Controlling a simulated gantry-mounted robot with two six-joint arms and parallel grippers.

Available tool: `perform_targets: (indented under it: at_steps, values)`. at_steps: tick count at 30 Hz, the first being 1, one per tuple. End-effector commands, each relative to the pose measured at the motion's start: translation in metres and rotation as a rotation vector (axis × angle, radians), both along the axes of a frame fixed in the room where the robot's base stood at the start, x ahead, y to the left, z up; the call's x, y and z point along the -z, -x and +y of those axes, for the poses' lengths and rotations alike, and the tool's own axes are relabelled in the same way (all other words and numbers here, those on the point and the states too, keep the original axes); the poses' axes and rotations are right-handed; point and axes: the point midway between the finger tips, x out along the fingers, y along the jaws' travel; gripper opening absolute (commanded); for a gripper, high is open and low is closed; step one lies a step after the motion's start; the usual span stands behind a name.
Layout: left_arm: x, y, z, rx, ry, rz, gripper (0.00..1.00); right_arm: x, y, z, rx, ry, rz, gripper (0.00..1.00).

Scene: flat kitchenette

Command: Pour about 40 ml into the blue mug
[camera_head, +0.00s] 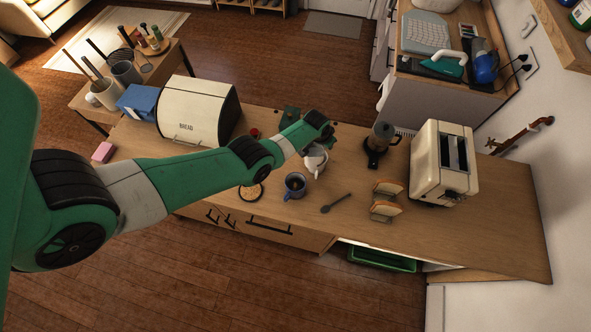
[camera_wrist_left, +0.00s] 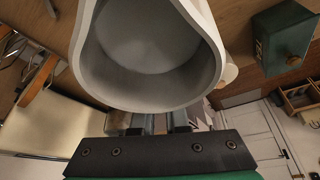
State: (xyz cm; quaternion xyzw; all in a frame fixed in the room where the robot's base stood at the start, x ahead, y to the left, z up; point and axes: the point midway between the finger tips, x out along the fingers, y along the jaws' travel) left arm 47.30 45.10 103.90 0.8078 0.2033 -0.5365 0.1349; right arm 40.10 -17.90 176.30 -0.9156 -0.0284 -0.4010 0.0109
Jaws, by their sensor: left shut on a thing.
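The blue mug (camera_head: 295,184) stands upright on the wooden counter, its inside dark. A white jug (camera_head: 315,160) is just behind it and to its right, in my left gripper (camera_head: 319,143). In the left wrist view the jug (camera_wrist_left: 150,50) fills the upper middle, and I look into its pale inside; I cannot tell how much liquid is in it. My left gripper (camera_wrist_left: 160,125) is shut on the jug there. No stream of liquid shows. My right gripper is in neither view.
A spoon (camera_head: 336,203) lies right of the mug, and a plate of food (camera_head: 251,192) is to its left. Toast slices (camera_head: 385,198), a toaster (camera_head: 443,160) and a moka pot (camera_head: 381,140) stand farther right. A bread bin (camera_head: 199,110) is at the left.

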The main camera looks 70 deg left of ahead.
Motion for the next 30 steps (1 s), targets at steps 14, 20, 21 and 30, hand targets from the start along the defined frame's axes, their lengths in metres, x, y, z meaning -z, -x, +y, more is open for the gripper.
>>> perform_targets:
  at_steps: [14,20,21,30]
  values:
    - [-0.018,0.005,-0.004,0.001,-0.038,-0.072,0.00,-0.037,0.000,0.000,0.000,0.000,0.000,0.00]
    - [-0.029,0.012,-0.007,0.001,-0.090,-0.169,0.00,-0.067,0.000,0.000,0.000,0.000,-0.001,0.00]
    - [-0.026,0.014,-0.008,0.001,-0.103,-0.192,0.00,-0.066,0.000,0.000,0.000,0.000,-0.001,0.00]
    - [-0.039,0.028,-0.016,0.001,-0.197,-0.365,0.00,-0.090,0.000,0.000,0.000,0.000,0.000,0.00]
